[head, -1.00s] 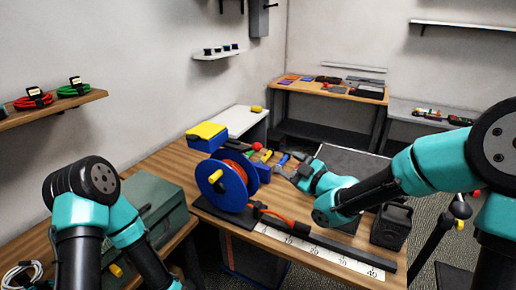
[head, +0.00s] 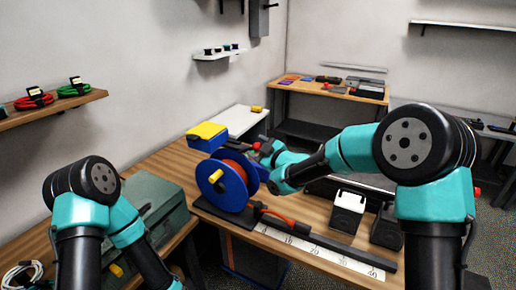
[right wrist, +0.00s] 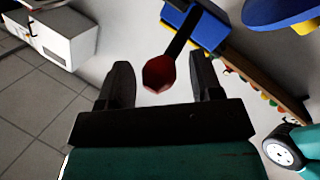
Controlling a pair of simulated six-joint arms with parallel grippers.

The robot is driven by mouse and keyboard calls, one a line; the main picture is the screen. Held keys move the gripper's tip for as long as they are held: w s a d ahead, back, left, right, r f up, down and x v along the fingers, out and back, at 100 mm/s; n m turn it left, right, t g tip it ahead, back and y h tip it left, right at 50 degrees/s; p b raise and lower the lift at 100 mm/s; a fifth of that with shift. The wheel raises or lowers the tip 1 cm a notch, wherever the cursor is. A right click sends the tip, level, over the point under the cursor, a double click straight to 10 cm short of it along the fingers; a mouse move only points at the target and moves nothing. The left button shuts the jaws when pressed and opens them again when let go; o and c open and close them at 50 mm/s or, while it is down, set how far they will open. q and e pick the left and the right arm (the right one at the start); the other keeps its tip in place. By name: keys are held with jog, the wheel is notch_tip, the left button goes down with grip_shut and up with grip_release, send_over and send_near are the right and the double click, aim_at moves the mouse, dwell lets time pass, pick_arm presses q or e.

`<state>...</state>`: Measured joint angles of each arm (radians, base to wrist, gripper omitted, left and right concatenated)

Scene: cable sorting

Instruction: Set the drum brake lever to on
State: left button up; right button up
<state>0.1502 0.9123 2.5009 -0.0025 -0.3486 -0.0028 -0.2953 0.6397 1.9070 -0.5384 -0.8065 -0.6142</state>
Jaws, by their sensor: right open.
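The drum is a blue reel (head: 222,187) with orange cable, standing on a black base on the workbench. Its brake lever is a dark bar with a red knob; the red knob (head: 257,146) shows just behind the reel, partly hidden by my right gripper (head: 264,147). In the right wrist view, the red knob (right wrist: 158,75) appears between the two open fingers of my right gripper (right wrist: 160,64), with a gap on both sides. The lever's bar runs up and right from it toward a blue block. My left arm is at the lower left; its gripper is out of view.
A yellow-topped blue bin (head: 206,134) stands behind the reel. A green case (head: 152,200) is at left. A black and white box (head: 348,210) stands to the right, and a ruler strip (head: 318,250) lies along the front edge.

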jog(key=shift+c, duration=0.2)
jog(key=shift+w, duration=0.1)
grip_shut()
dwell(0.4)
